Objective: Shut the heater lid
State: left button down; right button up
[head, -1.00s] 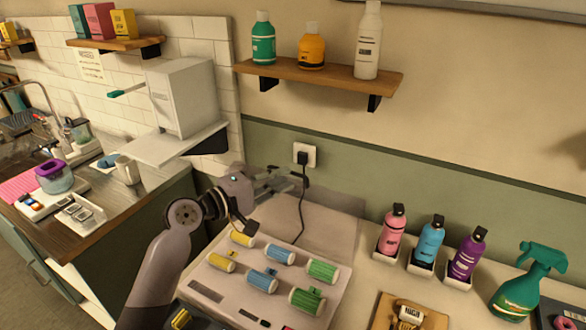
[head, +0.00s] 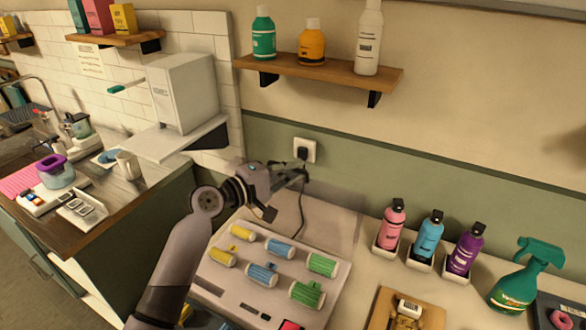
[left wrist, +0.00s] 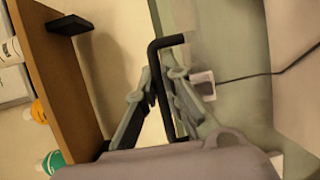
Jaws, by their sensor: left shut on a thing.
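The roller heater (head: 225,290) is a pale box on the counter with several yellow, blue and green rollers in its top. Its lid (head: 325,228) looks see-through and stands raised behind the rollers, so the heater is open. My left gripper (head: 290,174) is at the lid's upper edge, behind the rollers. In the left wrist view, a black bar handle (left wrist: 158,75) lies between the fingers of my left gripper (left wrist: 164,90), which is shut on it. The arm hides part of the heater's left side. My right gripper is not in view.
A wall socket (head: 305,150) with a black cord is just behind the gripper. A shelf (head: 330,72) with bottles hangs above. Pink, blue and purple bottles (head: 463,248) stand in holders to the right, near a green spray bottle (head: 523,277). The space above the rollers is clear.

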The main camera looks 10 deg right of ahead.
pick_arm(q)
jog(key=shift+f, duration=0.1)
dwell(0.6)
jog(key=shift+s+a+f+b, duration=0.2)
jog(key=shift+s+b, duration=0.1)
jog(key=shift+b, duration=0.35)
jog(key=s+a+f+m+t+h+b, duration=0.1)
jog(key=s+a+f+h+b, duration=0.2)
jog(key=s+a+b, duration=0.4)
jog(key=shift+s+f+m+t+h+b, duration=0.2)
jog(key=shift+s+m+t+h+b, duration=0.15)
jog(key=shift+s+b, duration=2.15)
jog(key=shift+w+b, duration=0.65)
jog(key=c, duration=2)
grip_release()
jog(key=shift+a, duration=0.1)
